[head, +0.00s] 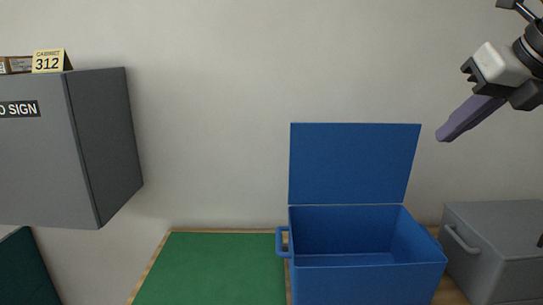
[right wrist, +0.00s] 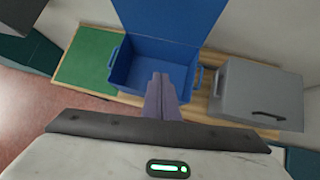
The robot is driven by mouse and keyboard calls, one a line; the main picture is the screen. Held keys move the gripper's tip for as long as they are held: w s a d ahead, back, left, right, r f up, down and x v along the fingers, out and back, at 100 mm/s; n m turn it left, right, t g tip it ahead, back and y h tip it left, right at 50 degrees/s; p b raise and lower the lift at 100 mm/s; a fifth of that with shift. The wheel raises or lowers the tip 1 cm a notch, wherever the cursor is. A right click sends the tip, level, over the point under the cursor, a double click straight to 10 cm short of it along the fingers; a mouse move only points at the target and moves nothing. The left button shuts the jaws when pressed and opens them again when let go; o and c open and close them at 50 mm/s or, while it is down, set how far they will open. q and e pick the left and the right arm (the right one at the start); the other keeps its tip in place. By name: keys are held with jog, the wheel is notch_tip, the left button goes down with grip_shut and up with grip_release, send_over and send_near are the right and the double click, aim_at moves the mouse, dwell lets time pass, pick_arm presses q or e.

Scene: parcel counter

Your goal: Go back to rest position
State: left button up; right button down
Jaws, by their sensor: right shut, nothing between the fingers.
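My right gripper (head: 442,134) hangs in the air at the upper right of the head view, above and to the right of the blue box. Its purple-grey fingers are together with nothing between them. In the right wrist view the closed fingers (right wrist: 160,78) show in front of the blue box. My left gripper is not in the head view.
An open, empty-looking blue box (head: 368,285) with its lid (head: 355,163) raised stands on the counter. A green mat (head: 215,268) lies to its left, a grey box (head: 505,235) to its right. A grey cabinet (head: 110,140) hangs at left with a yellow "312" sign (head: 48,61) on top.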

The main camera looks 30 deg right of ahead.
jog(key=w+a+f+m+t+y, duration=0.1)
jog(key=w+a+f+m+y, duration=0.1)
jog(key=w+a+f+y, duration=0.4)
jog(key=w+a+f+m+t+y, duration=0.1)
jog(key=w+a+f+y, duration=0.3)
jog(key=a+f, duration=0.5)
jog(key=w+a+f+m+t+y, duration=0.1)
jog(key=w+a+f+m+y, duration=0.15)
jog(key=a+f+y, duration=0.55)
jog(key=s+f+m+t+h, duration=0.2)
jog(key=f+m+h, duration=0.4)
jog(key=f+m, duration=0.45)
jog(key=s+f+m+t+h, duration=0.25)
jog(key=f+m+h, duration=0.45)
jog(key=f, duration=0.7)
jog(key=s+a+f+m+g, duration=0.3)
jog(key=s+a+f, duration=0.1)
jog(key=s+f, duration=0.3)
jog(key=s+a+f+m+g, duration=0.3)
jog(key=s+a+f+g, duration=0.1)
jog(key=s+f, duration=0.4)
jog(key=shift+s+a+f+m+h, duration=0.15)
jog(key=shift+s+f+m+h, duration=0.1)
jog(key=shift+s+m+h, duration=0.25)
jog(key=shift+s, duration=0.1)
